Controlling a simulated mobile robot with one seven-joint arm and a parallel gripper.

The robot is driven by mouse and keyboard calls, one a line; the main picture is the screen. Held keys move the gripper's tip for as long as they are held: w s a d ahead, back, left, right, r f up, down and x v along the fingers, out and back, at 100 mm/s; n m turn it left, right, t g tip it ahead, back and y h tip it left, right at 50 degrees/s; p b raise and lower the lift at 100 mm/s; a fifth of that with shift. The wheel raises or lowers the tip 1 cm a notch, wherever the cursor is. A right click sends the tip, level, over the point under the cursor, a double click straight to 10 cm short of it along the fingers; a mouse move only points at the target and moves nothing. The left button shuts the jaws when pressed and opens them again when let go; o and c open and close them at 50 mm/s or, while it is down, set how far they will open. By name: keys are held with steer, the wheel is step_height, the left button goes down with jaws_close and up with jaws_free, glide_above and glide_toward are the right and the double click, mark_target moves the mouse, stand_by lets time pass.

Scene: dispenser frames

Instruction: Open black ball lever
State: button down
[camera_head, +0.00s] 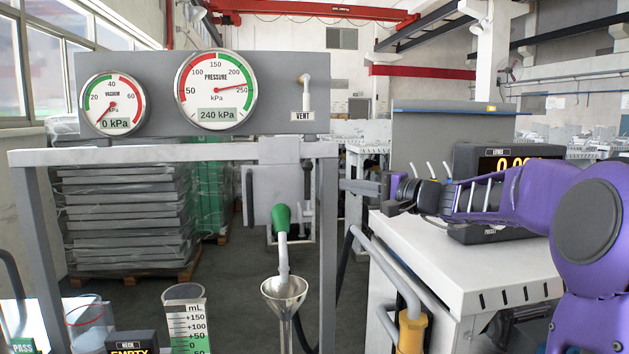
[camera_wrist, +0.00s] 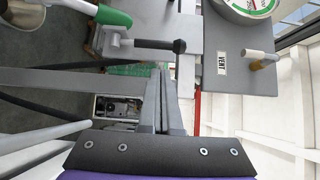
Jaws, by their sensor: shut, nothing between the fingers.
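The black ball lever shows in the wrist view as a dark rod with a black knob (camera_wrist: 179,46) at its end, joined to a grey pipe fitting. In the head view its dark knob (camera_head: 307,164) stands upright just below the frame's crossbar, small and partly shaded. My gripper (camera_head: 346,186) is to the right of the lever, pointing left, beside the frame's right post. In the wrist view my gripper's fingers (camera_wrist: 161,72) are together and empty, their tips a little below the lever and apart from it.
A grey frame (camera_head: 327,250) carries two gauges and a VENT valve (camera_head: 306,90). A green-handled nozzle (camera_head: 281,218) hangs over a metal funnel (camera_head: 284,292) left of the lever. A white bench (camera_head: 430,250) with a digital display (camera_head: 490,160) stands at right.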

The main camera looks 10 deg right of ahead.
mark_target(308, 186)
steer(key=shift+w, duration=0.1)
steer(key=p+x, duration=0.1)
steer(key=x, duration=0.9)
steer(key=shift+p, duration=0.4)
steer(key=shift+f+b, duration=0.15)
steer(key=shift+b, duration=0.3)
